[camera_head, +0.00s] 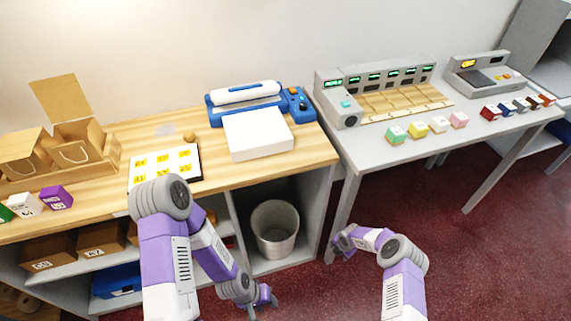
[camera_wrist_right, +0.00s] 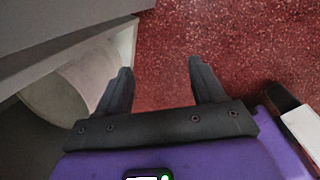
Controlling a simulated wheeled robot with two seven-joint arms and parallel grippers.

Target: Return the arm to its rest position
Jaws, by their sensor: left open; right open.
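My left arm comes in at the lower left of the head view, and its gripper (camera_head: 262,301) hangs low in front of the wooden counter, near the shelf opening. It is open, and nothing shows in it. My right arm comes in at the lower right, with its gripper (camera_head: 340,242) out over the red floor between the two tables. In the right wrist view the right gripper (camera_wrist_right: 159,78) has its two dark fingers spread apart with only red floor between them. Both grippers are clear of the counter tops.
A metal bin (camera_head: 275,229) stands in the shelf under the wooden counter (camera_head: 222,178), left of my right gripper. A grey table (camera_head: 368,160) with coloured cubes and two machines stands at right. A white card with yellow labels (camera_head: 165,166) lies near my left arm. Red floor (camera_head: 470,255) is free at right.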

